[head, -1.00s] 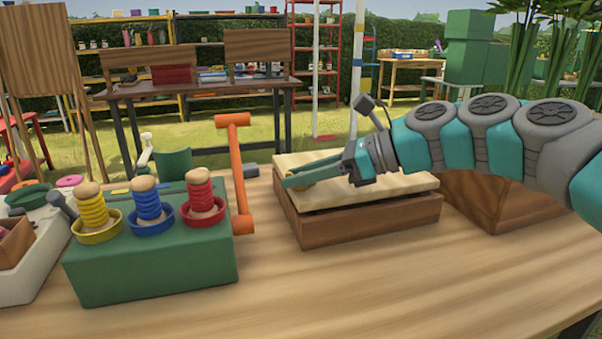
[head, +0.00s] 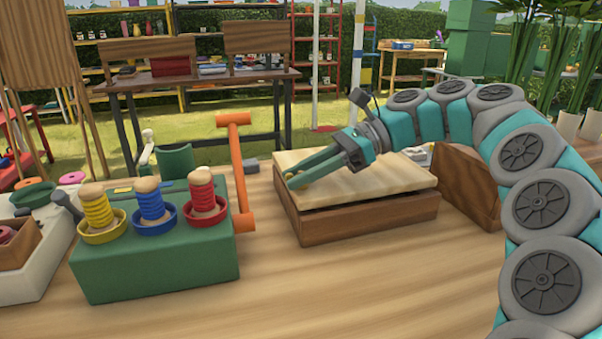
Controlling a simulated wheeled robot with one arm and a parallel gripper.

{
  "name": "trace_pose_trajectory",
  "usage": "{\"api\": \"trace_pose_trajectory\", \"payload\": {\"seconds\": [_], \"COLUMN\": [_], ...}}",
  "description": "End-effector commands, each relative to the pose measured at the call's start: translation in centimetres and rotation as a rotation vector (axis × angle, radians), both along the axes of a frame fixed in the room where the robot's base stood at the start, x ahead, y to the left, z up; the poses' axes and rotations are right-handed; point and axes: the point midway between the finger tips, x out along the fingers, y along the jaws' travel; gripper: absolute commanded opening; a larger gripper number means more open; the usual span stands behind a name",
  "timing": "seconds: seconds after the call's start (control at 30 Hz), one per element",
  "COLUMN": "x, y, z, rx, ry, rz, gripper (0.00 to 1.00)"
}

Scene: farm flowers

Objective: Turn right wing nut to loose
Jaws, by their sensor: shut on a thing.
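The press (head: 368,220) is a brown wooden box with a pale board (head: 397,180) on top. The board sits slightly tilted, with a dark gap under its front edge. A small brass-coloured wing nut (head: 297,181) shows at the left end of the board, mostly hidden by my fingers. My gripper (head: 294,177) reaches in from the right, its long green fingers angled down to the left and shut on this wing nut. I cannot make out a second wing nut; the arm covers part of the board's far right.
A green block (head: 155,262) with yellow, blue and red coil-wrapped pegs is further left. The table's front middle (head: 330,290) is clear.

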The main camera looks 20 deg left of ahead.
Motion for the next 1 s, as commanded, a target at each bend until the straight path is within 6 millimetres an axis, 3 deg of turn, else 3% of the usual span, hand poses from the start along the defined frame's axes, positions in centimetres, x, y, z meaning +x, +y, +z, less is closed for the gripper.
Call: {"api": "trace_pose_trajectory", "payload": {"seconds": [0.6, 0.63, 0.7, 1.0], "x": [0.07, 0.07, 0.06, -0.03], "y": [0.0, 0.0, 0.0, -0.03], "z": [-0.03, -0.03, -0.02, 0.05], "rx": [-0.001, -0.001, -0.001, 0.0], "ry": [0.0, 0.0, 0.0, 0.0], "rz": [0.035, 0.035, 0.035, 0.036], "gripper": [0.0, 0.31, 0.38, 0.41]}}
